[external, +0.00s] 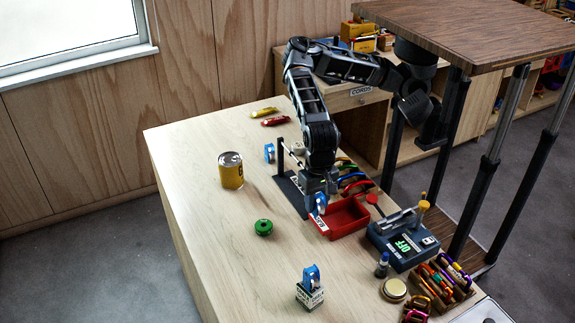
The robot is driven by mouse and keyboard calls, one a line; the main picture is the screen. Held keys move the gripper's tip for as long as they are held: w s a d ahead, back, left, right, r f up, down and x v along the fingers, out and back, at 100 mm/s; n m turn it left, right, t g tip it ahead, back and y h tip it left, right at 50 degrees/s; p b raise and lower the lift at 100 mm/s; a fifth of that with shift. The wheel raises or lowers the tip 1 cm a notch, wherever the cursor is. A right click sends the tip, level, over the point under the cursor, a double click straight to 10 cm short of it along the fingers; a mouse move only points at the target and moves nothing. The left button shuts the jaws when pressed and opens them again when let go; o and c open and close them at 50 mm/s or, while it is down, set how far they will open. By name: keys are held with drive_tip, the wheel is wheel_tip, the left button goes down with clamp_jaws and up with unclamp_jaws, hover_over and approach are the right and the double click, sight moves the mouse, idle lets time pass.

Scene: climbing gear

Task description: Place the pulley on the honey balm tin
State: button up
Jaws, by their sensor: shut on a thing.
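My gripper (320,193) points down over the near left corner of a red tray and is shut on a blue pulley (320,204). The fingers partly hide the pulley, which appears to be above the tabletop. A yellow can with a silver top (231,172) stands upright at the left, well apart from my gripper. A low round gold tin with a pale lid (394,289) lies at the lower right. Their labels are too small to read, so I cannot tell which is the honey balm tin.
Another blue pulley (311,276) sits on a small white-and-green box, and one (269,153) stands near a dark rack (291,190). The table's left middle is mostly clear.

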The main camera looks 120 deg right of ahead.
drive_tip(key=r, duration=0.8)
drive_tip(key=shift+d+r, duration=0.25)
drive_tip(key=shift+d, duration=0.1)
drive_tip(key=shift+m, duration=0.9)
drive_tip(key=s+d, duration=0.1)
drive_tip(key=d, duration=0.7)
drive_tip(key=s+d+p, duration=0.1)
drive_tip(key=d, duration=0.8)
drive_tip(key=s+d+f, duration=0.1)
drive_tip(key=s+d, duration=0.1)
drive_tip(key=d, duration=0.7)
drive_tip(key=shift+f+p, duration=0.1)
drive_tip(key=shift+p, duration=0.25)
drive_tip(key=s+d+r+m+p, duration=0.1)
drive_tip(key=s+d+m+p, duration=0.15)
drive_tip(key=s+d, duration=1.9)
drive_tip(key=p, duration=0.2)
approach(300, 143)
drive_tip(key=shift+s+d+f, duration=0.2)
drive_tip(key=shift+d+f, duration=0.1)
drive_tip(key=shift+w+a+f, duration=0.25)
drive_tip(key=shift+f, duration=0.15)
wheel_tip(300, 143, down, 3)
drive_tip(key=shift+f+p, duration=0.1)
drive_tip(key=shift+p, duration=0.35)
drive_tip(key=shift+f, duration=0.3)
drive_tip(key=shift+f+b, duration=0.2)
drive_tip(key=shift+b, duration=0.1)
